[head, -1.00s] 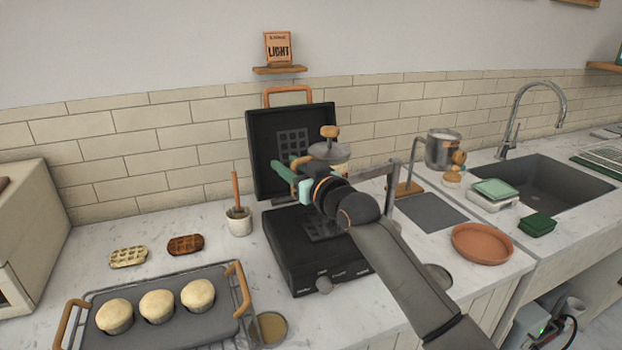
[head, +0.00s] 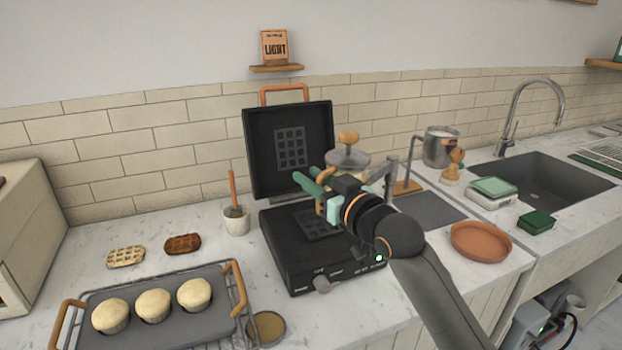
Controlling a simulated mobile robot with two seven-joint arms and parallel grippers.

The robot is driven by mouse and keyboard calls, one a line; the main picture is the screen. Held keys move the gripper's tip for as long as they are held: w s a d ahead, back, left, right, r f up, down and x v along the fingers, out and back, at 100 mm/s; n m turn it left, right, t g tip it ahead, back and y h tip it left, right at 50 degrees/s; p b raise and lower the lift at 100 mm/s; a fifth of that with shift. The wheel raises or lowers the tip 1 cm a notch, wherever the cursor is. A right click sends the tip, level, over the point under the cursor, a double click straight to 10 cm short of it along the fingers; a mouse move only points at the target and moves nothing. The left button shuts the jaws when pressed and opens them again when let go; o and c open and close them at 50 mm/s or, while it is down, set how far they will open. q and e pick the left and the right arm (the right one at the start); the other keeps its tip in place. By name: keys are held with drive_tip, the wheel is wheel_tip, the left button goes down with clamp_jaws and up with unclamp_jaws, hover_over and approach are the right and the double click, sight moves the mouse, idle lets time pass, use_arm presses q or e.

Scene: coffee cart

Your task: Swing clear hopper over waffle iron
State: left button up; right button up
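The hopper (head: 347,158) has a grey lid and a wooden knob (head: 348,138). It hangs from a grey swing arm (head: 390,178) at the right back of the waffle iron, beside the right edge of the raised lid. The black waffle iron (head: 283,262) stands open, with its grid lid (head: 262,152) upright behind. My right gripper (head: 308,180) is above the iron's base, its green fingers around a small wooden handle at the hopper's left front. It appears shut on that handle; my wrist hides the hopper's lower part. My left gripper is not in view.
A rack (head: 240,312) with several muffins sits at front left, with two waffles behind it. A cup with a brush (head: 237,220) stands left of the iron. A terracotta dish (head: 480,242), a scale (head: 492,198) and the sink (head: 550,180) are at right.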

drive_tip(key=s+d+p, duration=0.2)
drive_tip(key=s+p, duration=0.1)
drive_tip(key=s, duration=0.4)
drive_tip(key=shift+s+d+f+p, duration=0.15)
drive_tip(key=shift+s+p, duration=0.15)
drive_tip(key=shift+p, duration=0.1)
drive_tip(key=o, duration=0.4)
drive_tip(key=shift+s+d+p, duration=0.25)
drive_tip(key=shift+s+p, duration=0.1)
drive_tip(key=shift+s, duration=0.45)
drive_tip(key=shift+o, duration=0.2)
drive_tip(key=shift+s+d+p, duration=0.25)
drive_tip(key=shift+s, duration=0.4)
drive_tip(key=shift+s+d+p, duration=0.25)
drive_tip(key=shift+s, duration=0.4)
drive_tip(key=shift+s+d, duration=0.1)
drive_tip(key=shift+s, duration=0.15)
drive_tip(key=shift+c, duration=0.7)
drive_tip(key=shift+s+r, duration=0.15)
drive_tip(key=shift+s, duration=0.35)
drive_tip(key=shift+s+r, duration=0.15)
drive_tip(key=shift+s, duration=0.35)
drive_tip(key=c, duration=0.3)
drive_tip(key=shift+w+d+f+p, duration=0.2)
drive_tip(key=shift+w+p, duration=0.1)
drive_tip(key=shift+p, duration=0.25)
